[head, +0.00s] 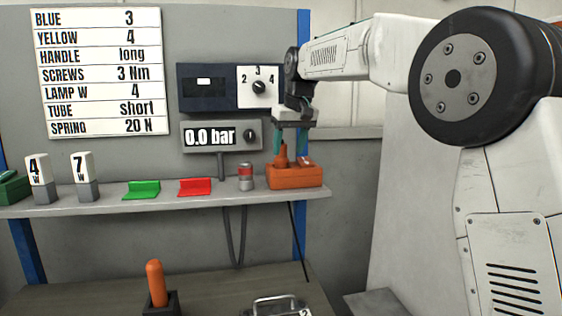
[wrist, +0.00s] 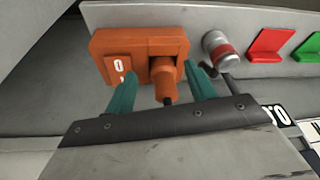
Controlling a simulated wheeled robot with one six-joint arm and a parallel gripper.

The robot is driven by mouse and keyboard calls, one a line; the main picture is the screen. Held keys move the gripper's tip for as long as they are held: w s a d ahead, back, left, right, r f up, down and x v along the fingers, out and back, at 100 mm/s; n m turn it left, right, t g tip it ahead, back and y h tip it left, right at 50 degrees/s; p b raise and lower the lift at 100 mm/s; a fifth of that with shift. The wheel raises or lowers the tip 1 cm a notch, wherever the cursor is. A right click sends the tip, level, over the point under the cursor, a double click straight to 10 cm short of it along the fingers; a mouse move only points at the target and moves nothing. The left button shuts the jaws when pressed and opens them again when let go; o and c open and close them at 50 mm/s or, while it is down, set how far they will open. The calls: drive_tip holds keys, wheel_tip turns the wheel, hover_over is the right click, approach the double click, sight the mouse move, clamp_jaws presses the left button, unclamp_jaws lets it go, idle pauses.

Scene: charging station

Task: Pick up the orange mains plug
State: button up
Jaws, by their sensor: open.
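The orange mains plug (head: 283,156) stands upright in the orange socket box (head: 297,178) at the right end of the shelf. My gripper (head: 290,148) is above the box, pointing down. Its teal fingers (wrist: 160,75) are open, one on each side of the plug, with gaps visible. In the head view the fingers partly overlap the plug.
On the shelf (head: 120,202) a grey and red cylinder (head: 245,177) stands close left of the box. Red (head: 195,187) and green (head: 142,190) holders are farther left. An orange handle (head: 155,284) stands on the lower bench.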

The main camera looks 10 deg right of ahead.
sight(281, 158)
wheel_tip(281, 158, up, 5)
drive_tip(key=w+t, duration=0.1)
drive_tip(key=w, duration=0.1)
drive_tip(key=shift+n, duration=0.3)
drive_tip(key=x, duration=0.7)
drive_tip(key=shift+w+a+f, duration=0.1)
drive_tip(key=shift+a+f, duration=0.05)
drive_tip(key=shift+a, duration=0.15)
drive_tip(key=c, duration=1.1)
